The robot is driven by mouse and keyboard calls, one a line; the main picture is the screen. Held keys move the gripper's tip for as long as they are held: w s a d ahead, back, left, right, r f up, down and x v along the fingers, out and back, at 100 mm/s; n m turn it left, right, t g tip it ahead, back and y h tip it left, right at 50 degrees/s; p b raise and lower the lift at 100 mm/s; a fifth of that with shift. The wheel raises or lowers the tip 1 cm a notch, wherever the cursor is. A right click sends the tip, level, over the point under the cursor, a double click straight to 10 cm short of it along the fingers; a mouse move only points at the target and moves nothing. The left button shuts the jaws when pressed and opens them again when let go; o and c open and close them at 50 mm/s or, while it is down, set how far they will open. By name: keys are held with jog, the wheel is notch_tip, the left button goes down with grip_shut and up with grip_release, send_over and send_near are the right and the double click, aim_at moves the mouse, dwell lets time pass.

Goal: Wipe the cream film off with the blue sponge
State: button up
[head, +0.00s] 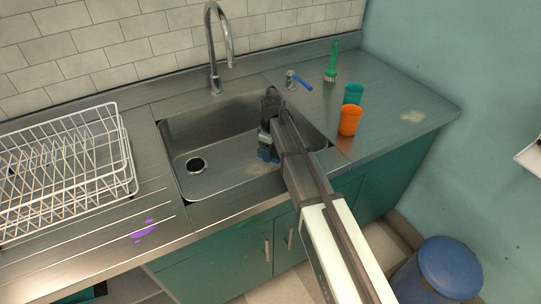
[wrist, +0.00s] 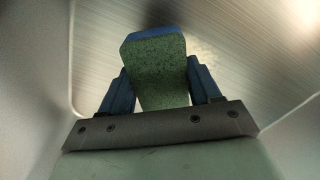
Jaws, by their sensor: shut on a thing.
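My gripper (head: 266,140) reaches down into the steel sink basin (head: 222,120). It is shut on the blue sponge (head: 268,156), low in the basin. In the wrist view the sponge (wrist: 158,66) has a speckled green face and a blue edge, and sits between the two blue fingers. A cream film (head: 256,170) shows faintly on the basin floor just in front of the sponge. Another cream patch (head: 413,117) lies on the right counter. I cannot tell whether the sponge touches the basin floor; my arm hides the right part of the basin.
A tall tap (head: 215,55) stands behind the sink. An orange cup (head: 350,120), a teal cup (head: 353,94) and a green brush (head: 332,65) stand to the right.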

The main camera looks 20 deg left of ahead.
jog(key=shift+r, duration=1.55)
jog(key=shift+f, duration=0.2)
